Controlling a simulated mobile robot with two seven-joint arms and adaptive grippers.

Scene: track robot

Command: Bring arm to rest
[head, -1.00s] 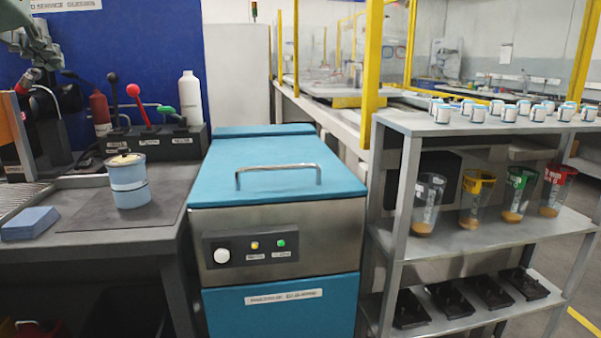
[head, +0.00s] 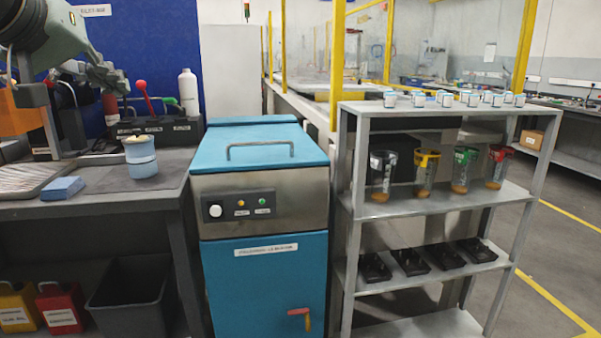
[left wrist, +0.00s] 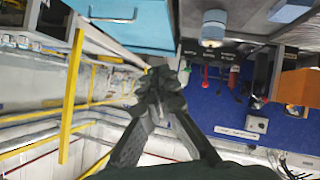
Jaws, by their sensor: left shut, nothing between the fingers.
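My left gripper (head: 112,78) is at the upper left of the head view, with my grey-green arm behind it. It is raised in front of the blue wall panel, above the bench, and apart from the things on it. In the left wrist view its dark fingers (left wrist: 160,78) are together, with nothing between them. That view is upside down. My right gripper is in neither view.
The bench (head: 120,204) holds a blue-and-white canister (head: 140,160) and a blue block (head: 62,188). A blue-lidded machine (head: 262,150) stands beside it. A shelf rack (head: 450,200) at right carries cups and small jars. Open floor (head: 560,250) lies at far right.

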